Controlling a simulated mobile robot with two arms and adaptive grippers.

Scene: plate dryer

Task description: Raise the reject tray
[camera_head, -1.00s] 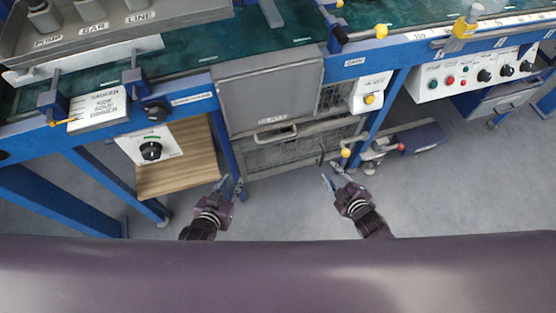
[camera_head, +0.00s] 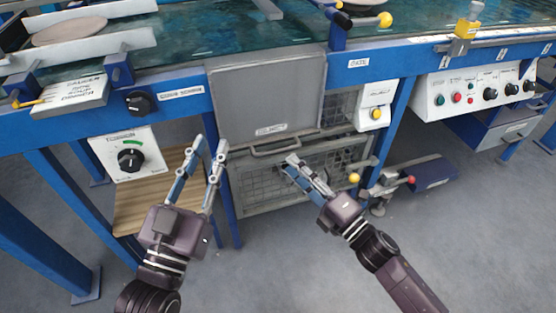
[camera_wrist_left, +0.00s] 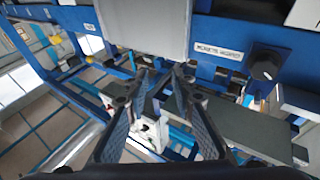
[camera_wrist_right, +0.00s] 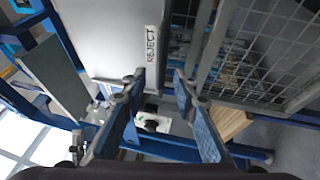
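The reject tray appears as a flat grey panel (camera_head: 268,95) hanging at the front of the blue-framed machine. It has a small label near its lower edge, which reads REJECT in the right wrist view (camera_wrist_right: 151,45). A grey bar handle (camera_head: 276,149) sits just below the panel. My left gripper (camera_head: 211,143) is open and empty, left of the handle, beside the panel's lower left corner. My right gripper (camera_head: 289,163) is open and empty, just below the handle and in front of the wire mesh. I cannot tell whether it touches anything.
A wire mesh cage (camera_head: 270,185) lies below the panel. A wooden board (camera_head: 145,205) and a dial box (camera_head: 130,160) are to the left. A switch box with a yellow button (camera_head: 376,103) and a yellow ball knob (camera_head: 354,178) are to the right. The floor in front is clear.

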